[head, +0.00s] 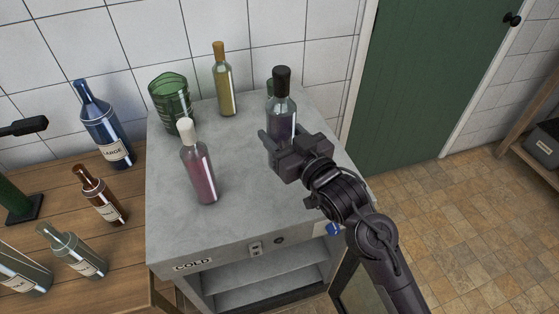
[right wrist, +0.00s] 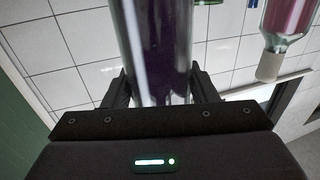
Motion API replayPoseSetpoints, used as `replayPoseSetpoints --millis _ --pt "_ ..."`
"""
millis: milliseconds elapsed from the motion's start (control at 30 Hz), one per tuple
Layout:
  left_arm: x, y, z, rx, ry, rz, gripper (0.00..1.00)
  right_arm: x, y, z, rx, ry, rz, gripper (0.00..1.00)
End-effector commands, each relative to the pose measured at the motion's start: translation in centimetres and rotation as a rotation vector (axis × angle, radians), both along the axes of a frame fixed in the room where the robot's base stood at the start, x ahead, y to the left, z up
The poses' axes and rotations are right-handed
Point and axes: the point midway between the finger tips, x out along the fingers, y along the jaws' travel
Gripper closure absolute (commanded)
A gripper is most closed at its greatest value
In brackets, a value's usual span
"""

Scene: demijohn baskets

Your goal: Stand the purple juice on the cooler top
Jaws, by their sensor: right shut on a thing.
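The purple juice (head: 281,106) is a clear bottle of dark purple liquid with a black cap, above the back right of the cooler top (head: 250,185). My right gripper (head: 280,142) is shut on it. The bottle looks upright. Its lower part is hidden behind the gripper, so I cannot tell whether its base touches the top. In the right wrist view the purple juice (right wrist: 156,50) sits between the two fingers. My left gripper is not in view.
On the cooler top stand a pink bottle with a white cap (head: 198,165), a yellow bottle (head: 224,85) and a green glass jar (head: 171,100). Green glass shows partly behind the purple juice. A wooden table (head: 140,245) at left holds several bottles. The top's front middle is clear.

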Motion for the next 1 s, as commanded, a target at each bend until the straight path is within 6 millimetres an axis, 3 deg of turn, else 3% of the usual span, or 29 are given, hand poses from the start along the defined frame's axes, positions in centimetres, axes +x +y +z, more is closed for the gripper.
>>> replayPoseSetpoints --millis 200,367,633,1000 --pt "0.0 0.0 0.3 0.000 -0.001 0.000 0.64 0.0 0.0 -3.6 0.002 -0.006 0.000 0.94" --pt "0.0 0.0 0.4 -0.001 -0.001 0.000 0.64 0.0 0.0 -4.7 0.004 -0.007 0.000 0.94" --pt "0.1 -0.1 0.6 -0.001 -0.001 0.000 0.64 0.0 0.0 -8.1 0.002 -0.006 0.000 0.94" --pt "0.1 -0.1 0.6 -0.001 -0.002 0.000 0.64 0.0 0.0 -8.9 0.004 -0.008 0.000 0.94"
